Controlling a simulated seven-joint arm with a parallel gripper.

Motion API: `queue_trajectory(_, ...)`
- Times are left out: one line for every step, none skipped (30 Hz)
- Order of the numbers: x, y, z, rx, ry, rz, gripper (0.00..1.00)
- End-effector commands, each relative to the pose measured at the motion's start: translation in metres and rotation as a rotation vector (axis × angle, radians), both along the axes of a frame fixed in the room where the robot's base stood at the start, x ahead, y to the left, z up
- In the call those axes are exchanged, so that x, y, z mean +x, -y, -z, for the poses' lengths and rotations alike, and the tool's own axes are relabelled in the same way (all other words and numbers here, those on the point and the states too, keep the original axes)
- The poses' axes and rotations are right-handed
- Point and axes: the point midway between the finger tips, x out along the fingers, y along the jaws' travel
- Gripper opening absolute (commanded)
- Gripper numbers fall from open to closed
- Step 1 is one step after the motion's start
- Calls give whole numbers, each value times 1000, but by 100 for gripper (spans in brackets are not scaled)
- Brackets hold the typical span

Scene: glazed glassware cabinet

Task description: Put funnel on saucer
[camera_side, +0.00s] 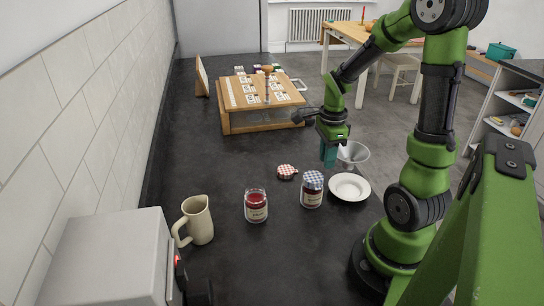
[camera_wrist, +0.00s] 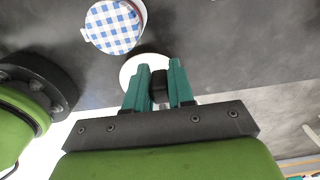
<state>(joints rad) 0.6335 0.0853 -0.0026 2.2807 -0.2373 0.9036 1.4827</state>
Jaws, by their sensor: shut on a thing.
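The grey funnel (camera_side: 354,154) is beside my gripper's teal fingers in the side view, wide mouth up and spout down. My gripper (camera_side: 329,154) points down and is shut on the funnel, seemingly by its edge or handle. The wrist view shows my gripper (camera_wrist: 159,88) with a dark piece between its fingers; the funnel's cone cannot be made out there. The white saucer (camera_side: 338,191) lies on the dark counter, nearer the camera than the funnel. A white round part, likely the saucer (camera_wrist: 130,69), shows behind the fingers in the wrist view.
A jar with a blue checked lid (camera_side: 312,190) stands just left of the saucer. An open red jam jar (camera_side: 256,206), a red checked lid (camera_side: 287,171) and a cream jug (camera_side: 197,220) are further left.

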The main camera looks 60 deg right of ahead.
Motion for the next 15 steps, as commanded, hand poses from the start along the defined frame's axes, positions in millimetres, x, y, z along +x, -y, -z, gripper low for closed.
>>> queue_trajectory(0, 0, 5, 3, -3, 0, 0)
queue_trajectory(-1, 0, 9, 2, -4, -1, 0)
queue_trajectory(-1, 0, 15, 2, -4, -1, 0)
queue_trajectory(-1, -1, 20, 3, -4, -2, 0)
queue_trajectory(-1, 0, 25, 3, -4, -1, 0)
queue_trajectory(-1, -1, 31, 4, -5, -1, 0)
queue_trajectory(-1, -1, 34, 3, -4, -2, 0)
queue_trajectory(-1, -1, 37, 3, -3, -2, 0)
queue_trajectory(0, -1, 40, 2, -2, -2, 0)
queue_trajectory(0, 0, 42, 1, -1, -2, 0)
queue_trajectory(0, 0, 42, 0, 0, -2, 0)
queue_trajectory(0, 0, 42, -1, 1, -2, 0)
queue_trajectory(0, 0, 42, -1, 1, -2, 0)
queue_trajectory(0, 0, 42, -1, 1, -2, 0)
queue_trajectory(0, 0, 42, -1, 1, -3, 0)
